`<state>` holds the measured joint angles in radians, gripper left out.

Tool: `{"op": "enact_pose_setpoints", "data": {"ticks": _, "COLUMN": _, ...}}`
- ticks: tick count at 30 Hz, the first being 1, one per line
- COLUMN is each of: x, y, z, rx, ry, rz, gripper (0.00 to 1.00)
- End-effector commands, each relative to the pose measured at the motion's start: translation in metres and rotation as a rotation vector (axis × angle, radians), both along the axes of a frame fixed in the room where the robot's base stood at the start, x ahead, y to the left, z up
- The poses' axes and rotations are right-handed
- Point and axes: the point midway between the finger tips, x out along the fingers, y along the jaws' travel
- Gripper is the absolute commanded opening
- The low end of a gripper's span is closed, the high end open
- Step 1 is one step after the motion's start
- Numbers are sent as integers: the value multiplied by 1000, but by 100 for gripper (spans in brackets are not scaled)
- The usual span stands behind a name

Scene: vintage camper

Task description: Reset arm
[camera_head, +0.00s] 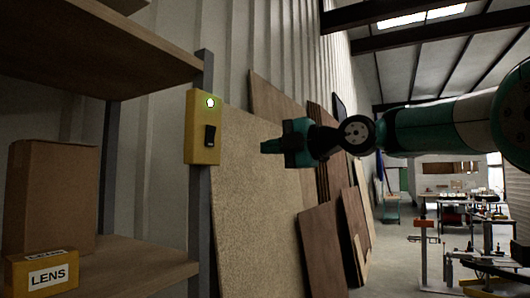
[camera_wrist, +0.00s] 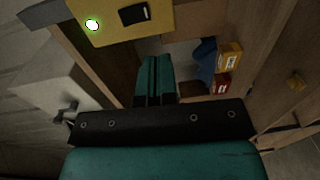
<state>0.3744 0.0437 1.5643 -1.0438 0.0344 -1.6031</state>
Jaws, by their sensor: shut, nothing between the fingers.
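My arm reaches in from the right in the head view. My gripper (camera_head: 268,147) points left, toward a yellow switch box (camera_head: 203,146) on a grey shelf post, with a gap between them. The box has a lit green light and a black rocker switch (camera_head: 210,136). In the wrist view my gripper (camera_wrist: 156,62) is shut and empty. The yellow box shows at the top of that view (camera_wrist: 105,32), with its green light and black switch (camera_wrist: 134,14).
Wooden shelves (camera_head: 140,271) stand at the left, bearing a cardboard box (camera_head: 50,195) and a yellow box labelled LENS (camera_head: 42,274). Large boards (camera_head: 255,210) lean on the corrugated wall behind my gripper. Workbenches stand far back at the right, with open floor between.

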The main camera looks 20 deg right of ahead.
Motion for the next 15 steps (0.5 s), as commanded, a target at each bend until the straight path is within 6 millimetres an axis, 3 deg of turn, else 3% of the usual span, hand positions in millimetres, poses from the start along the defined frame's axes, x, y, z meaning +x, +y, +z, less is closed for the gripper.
{"op": "enact_pose_setpoints", "data": {"ticks": 11, "x": 0, "y": 0, "z": -1, "rx": 2, "ry": 5, "rz": -1, "gripper": 0}}
{"op": "enact_pose_setpoints", "data": {"ticks": 15, "x": -7, "y": 19, "z": -27, "rx": 72, "ry": 161, "rz": 3, "gripper": 0}}
